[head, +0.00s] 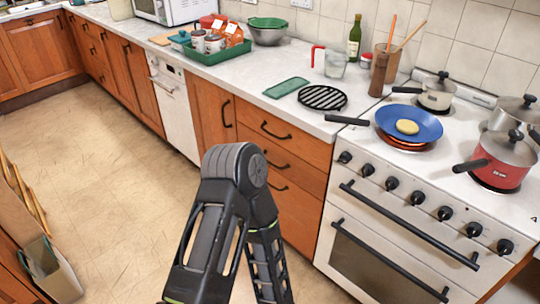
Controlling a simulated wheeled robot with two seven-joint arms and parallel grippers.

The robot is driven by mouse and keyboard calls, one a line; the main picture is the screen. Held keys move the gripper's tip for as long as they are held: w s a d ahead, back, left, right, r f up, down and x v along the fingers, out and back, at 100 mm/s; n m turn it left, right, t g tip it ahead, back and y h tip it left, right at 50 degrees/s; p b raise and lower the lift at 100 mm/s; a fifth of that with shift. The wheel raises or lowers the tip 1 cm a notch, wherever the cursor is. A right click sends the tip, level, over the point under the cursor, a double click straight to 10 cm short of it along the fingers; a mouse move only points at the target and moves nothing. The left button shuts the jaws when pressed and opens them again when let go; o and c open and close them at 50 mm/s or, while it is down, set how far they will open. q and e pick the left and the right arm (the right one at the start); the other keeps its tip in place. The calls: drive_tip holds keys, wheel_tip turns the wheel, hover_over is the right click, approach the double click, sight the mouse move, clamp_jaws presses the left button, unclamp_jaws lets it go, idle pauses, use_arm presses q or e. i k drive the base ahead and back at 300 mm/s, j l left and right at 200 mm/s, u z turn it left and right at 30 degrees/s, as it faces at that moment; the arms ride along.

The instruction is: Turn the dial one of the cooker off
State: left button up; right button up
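The white cooker (400,215) stands at the right of the head view, with a row of several black dials along its front panel. The leftmost dial (345,157) is near the counter and the rightmost dial (505,246) is near the right edge. No numbers are readable, so I cannot tell which is dial one or whether any dial is turned on. A black link of my arm rises from the bottom middle, left of the cooker and apart from the dials. Neither gripper shows.
A blue pan (408,122), a red pot (495,162) and other pans stand on the hob, with handles reaching out. Oven handles (408,225) jut out below the dials. Drawers (270,160) lie left of the cooker.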

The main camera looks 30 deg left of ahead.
sight(345, 158)
drive_tip(key=u, duration=0.55)
drive_tip(key=z, duration=1.65)
drive_tip(key=k+j, duration=0.45)
